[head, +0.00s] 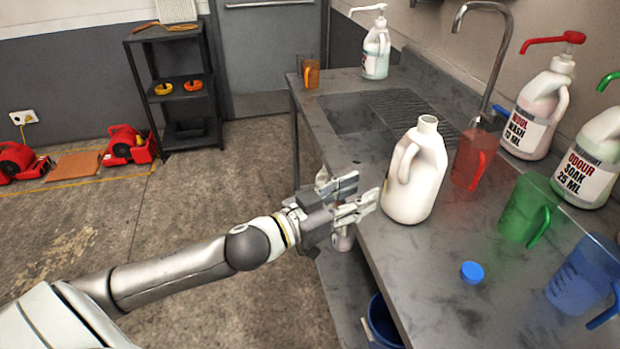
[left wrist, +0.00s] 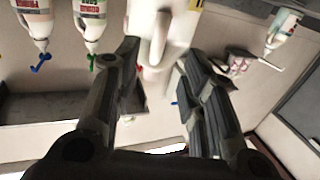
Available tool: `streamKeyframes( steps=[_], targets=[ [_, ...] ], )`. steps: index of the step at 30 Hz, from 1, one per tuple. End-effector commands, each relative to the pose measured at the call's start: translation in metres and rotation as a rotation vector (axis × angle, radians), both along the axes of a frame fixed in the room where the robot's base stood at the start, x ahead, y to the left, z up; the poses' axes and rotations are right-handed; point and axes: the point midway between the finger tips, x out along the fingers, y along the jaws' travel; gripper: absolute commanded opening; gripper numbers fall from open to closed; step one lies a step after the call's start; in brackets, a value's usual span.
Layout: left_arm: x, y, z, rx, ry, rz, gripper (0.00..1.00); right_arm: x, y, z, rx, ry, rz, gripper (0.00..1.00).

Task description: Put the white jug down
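The white jug (head: 418,180) stands upright on the grey metal counter (head: 400,265), near its left edge. Its neck shows no cap, and its handle faces my left gripper. My left gripper (head: 366,193) is open, just left of the jug, with its fingers pointing at the jug and apparently not closed on it. In the left wrist view the white jug (left wrist: 160,35) shows ahead between the two spread fingers (left wrist: 155,65). A blue cap (head: 472,272) lies on the counter in front of the jug. My right gripper is not in view.
Red (head: 470,158), green (head: 522,210) and blue (head: 582,275) measuring jugs stand right of the jug. Pump bottles (head: 535,118) line the wall. A sink (head: 350,118) and tap (head: 490,65) lie behind. A blue bucket (head: 383,322) is below the counter. Bare counter lies around the cap.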

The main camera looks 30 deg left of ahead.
Motion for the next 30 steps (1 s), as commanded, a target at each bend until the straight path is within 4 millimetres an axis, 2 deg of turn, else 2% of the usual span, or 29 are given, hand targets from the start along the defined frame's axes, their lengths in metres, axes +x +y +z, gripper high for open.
streamKeyframes(
  steps=[8, 11, 13, 17, 18, 22, 26, 30],
  targets=[
    [0.001, 0.002, -0.002, 0.001, 0.003, 0.004, 0.39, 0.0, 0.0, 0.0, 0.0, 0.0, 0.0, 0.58],
    [0.009, 0.011, -0.019, 0.012, 0.024, 0.034, 0.39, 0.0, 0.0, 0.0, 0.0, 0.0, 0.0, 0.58],
    [0.018, 0.024, -0.042, 0.028, 0.055, 0.072, 0.39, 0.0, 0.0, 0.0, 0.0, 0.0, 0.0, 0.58],
    [0.034, 0.057, -0.109, 0.073, 0.146, 0.165, 0.39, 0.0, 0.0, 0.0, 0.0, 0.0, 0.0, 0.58],
    [0.037, 0.068, -0.133, 0.09, 0.179, 0.193, 0.39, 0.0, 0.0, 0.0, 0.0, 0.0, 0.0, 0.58],
    [0.033, 0.098, -0.213, 0.146, 0.297, 0.273, 0.39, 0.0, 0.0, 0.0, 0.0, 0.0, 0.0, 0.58],
    [0.013, 0.123, -0.297, 0.203, 0.431, 0.334, 0.39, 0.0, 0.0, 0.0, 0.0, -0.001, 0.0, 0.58],
    [-0.029, 0.138, -0.387, 0.265, 0.587, 0.375, 0.39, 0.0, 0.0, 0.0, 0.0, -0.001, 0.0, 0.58]
  ],
)
